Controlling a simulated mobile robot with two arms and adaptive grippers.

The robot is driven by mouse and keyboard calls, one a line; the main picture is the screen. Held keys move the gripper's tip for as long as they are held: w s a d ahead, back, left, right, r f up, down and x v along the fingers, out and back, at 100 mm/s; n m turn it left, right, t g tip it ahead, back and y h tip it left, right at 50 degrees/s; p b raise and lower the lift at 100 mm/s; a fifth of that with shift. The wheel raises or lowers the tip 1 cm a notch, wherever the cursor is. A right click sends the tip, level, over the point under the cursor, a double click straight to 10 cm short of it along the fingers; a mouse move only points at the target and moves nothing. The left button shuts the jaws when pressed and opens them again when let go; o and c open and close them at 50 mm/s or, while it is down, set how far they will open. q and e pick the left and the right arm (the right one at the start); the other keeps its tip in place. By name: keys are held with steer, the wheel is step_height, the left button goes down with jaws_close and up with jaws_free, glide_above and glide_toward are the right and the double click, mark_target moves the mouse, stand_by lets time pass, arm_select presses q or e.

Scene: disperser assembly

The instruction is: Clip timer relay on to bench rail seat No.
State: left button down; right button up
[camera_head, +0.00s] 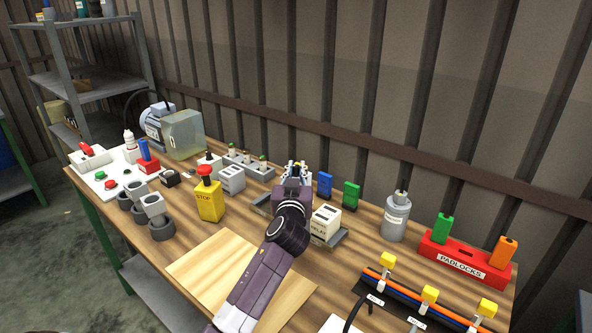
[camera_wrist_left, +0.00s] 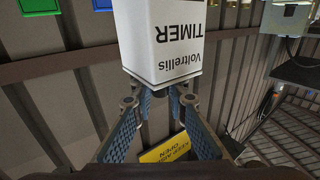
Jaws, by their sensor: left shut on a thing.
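My left gripper (camera_head: 297,166) is over the middle of the bench, its arm coming up from the bottom of the head view. In the left wrist view its blue-padded fingers (camera_wrist_left: 160,100) are closed on the timer relay (camera_wrist_left: 165,45), a white box marked "Voltrellis TIMER" that looks upside down there. In the head view I cannot make out the timer, hidden by the gripper. A grey rail (camera_head: 261,205) shows left of my arm and again on the right, under a white relay block (camera_head: 326,221). My arm covers its middle; seat numbers are not readable. My right gripper is not in view.
A yellow stop box (camera_head: 210,200) and a grey-white block (camera_head: 231,179) stand left of the rail. Blue (camera_head: 325,185) and green (camera_head: 351,194) pieces stand behind it. A grey canister (camera_head: 395,217) and red padlock stand (camera_head: 465,260) are right. A wooden board (camera_head: 205,262) lies in front.

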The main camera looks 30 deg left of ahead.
arm_select(q)
steer(key=shift+f+b, duration=0.3)
steer(key=shift+f, duration=0.25)
step_height(320, 180, down, 3)
steer(key=b, duration=0.3)
steer(key=shift+f, duration=0.1)
steer(key=shift+f+b, duration=0.3)
steer(key=shift+f, duration=0.05)
stand_by(0.4)
steer(key=shift+f+b, duration=0.1)
steer(key=shift+b, duration=0.2)
stand_by(0.5)
steer(key=shift+f+b, duration=0.4)
steer(key=shift+f, duration=0.05)
steer(key=shift+s+f, duration=0.15)
